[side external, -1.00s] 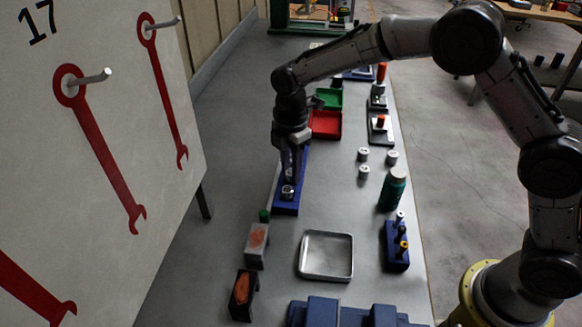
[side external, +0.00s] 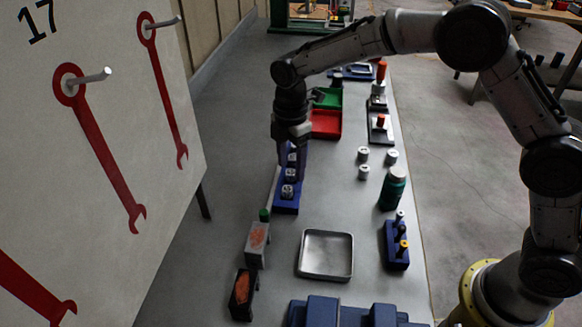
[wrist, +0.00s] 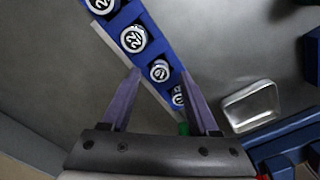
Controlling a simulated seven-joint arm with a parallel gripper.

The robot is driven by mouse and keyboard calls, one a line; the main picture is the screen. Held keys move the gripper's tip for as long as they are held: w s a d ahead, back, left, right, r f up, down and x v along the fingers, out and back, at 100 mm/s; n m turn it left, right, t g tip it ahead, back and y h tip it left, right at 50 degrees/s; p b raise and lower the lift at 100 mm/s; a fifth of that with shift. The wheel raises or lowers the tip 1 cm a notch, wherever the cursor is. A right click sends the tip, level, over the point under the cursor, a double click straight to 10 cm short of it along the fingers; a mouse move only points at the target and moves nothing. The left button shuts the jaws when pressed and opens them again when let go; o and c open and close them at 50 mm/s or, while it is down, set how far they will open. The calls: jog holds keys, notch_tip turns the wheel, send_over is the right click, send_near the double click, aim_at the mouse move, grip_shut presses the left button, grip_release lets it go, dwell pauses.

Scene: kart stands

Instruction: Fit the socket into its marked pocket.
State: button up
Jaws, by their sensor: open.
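A blue socket rail (side external: 286,208) lies lengthwise on the table below my gripper. Several silver sockets stand in its row of pockets. In the wrist view the rail (wrist: 163,46) runs diagonally. One socket (wrist: 133,39) there reads 22. A smaller socket (wrist: 159,71) appears between my fingertips, and another (wrist: 178,95) shows farther down near my right finger. The near-end socket (side external: 287,190) also shows in the side view. My gripper (wrist: 160,76) is open above the rail, its fingers apart and holding nothing. I cannot tell which socket is the task's or how deep each sits.
Red (side external: 326,124) and green (side external: 328,99) bins lie beyond the rail. Small silver cylinders (side external: 364,172), a green bottle (side external: 392,190) and a blue holder (side external: 396,246) stand right. A metal tray (side external: 326,256) and two blocks (side external: 257,240) are nearer.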

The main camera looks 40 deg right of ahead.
aim_at(291, 172)
notch_tip(291, 172, up, 10)
jog(key=s+d+r+m+t, duration=0.1)
jog(key=s+d+r+m, duration=0.3)
jog(key=s+d+r, duration=0.15)
jog(key=s+d+r+m+t, duration=0.1)
jog(key=s+d+r+m, duration=0.15)
jog(key=s, duration=0.25)
jog(key=s+d+r+m+t, duration=0.1)
jog(key=s+d+m, duration=0.1)
jog(key=s+m, duration=0.15)
jog(key=s+d+f+m+t, duration=0.1)
jog(key=s+m, duration=0.3)
jog(key=s, duration=0.4)
jog(key=s+d+f+m+t, duration=0.1)
jog(key=s+d+f+m, duration=0.3)
jog(key=s, duration=0.5)
jog(key=shift+f+m+t, duration=0.15)
jog(key=shift+m+t, duration=0.15)
jog(key=shift+m, duration=0.1)
jog(key=shift+c, duration=0.2)
